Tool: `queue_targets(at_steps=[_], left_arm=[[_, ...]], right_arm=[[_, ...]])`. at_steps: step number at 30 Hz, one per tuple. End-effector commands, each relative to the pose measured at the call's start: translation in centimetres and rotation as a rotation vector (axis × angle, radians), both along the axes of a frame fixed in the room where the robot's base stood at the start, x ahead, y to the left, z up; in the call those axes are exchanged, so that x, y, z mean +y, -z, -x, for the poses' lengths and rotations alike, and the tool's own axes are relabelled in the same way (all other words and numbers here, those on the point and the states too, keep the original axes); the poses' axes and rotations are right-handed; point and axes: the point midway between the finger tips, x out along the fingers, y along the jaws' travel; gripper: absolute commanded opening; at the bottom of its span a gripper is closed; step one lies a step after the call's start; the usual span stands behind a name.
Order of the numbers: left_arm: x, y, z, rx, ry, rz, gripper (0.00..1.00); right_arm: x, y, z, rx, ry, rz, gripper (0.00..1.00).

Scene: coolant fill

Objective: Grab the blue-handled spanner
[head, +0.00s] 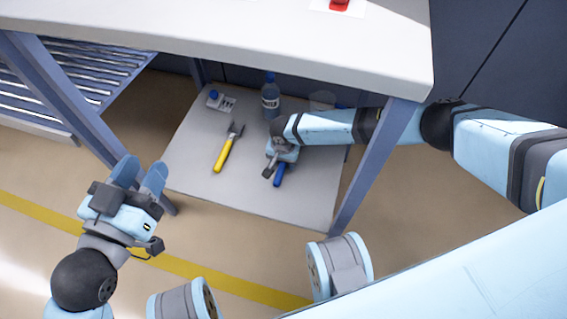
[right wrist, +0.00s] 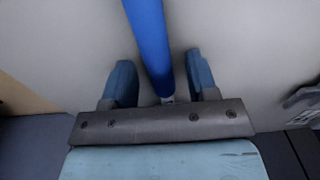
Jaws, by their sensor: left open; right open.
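The blue-handled spanner (head: 280,175) lies on the low grey shelf (head: 195,155) under the white worktop, mostly hidden by my right gripper in the head view. In the right wrist view its blue handle (right wrist: 149,45) runs down between the fingers. My right gripper (right wrist: 160,82) is open with a finger on each side of the handle, and gaps show on both sides. In the head view my right gripper (head: 275,165) is over the spanner. My left gripper (head: 138,175) is open and empty, left of the shelf.
A yellow-handled tool (head: 224,153) lies on the shelf to the left of my right gripper. A clear bottle with a blue cap (head: 270,97) and a small block with a blue knob (head: 217,100) stand behind. The table leg (head: 378,165) is close to my right arm.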

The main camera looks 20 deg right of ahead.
Motion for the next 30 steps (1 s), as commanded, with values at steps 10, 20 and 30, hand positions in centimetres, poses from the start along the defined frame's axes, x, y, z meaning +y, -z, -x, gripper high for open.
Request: queue_targets(at_steps=[10,20,30], left_arm=[[0.0,0.0,0.1,0.002,0.001,0.001,0.43],[-0.1,-0.4,0.1,0.007,0.003,0.006,0.43],[-1.1,-0.2,1.8,0.206,0.002,0.117,0.43]], right_arm=[[0.0,-0.1,0.0,-0.001,0.000,-0.001,0.00],[0.0,-0.7,0.0,-0.001,0.000,-0.002,0.00],[0.0,-7.1,0.0,-0.002,0.001,-0.002,0.00]])
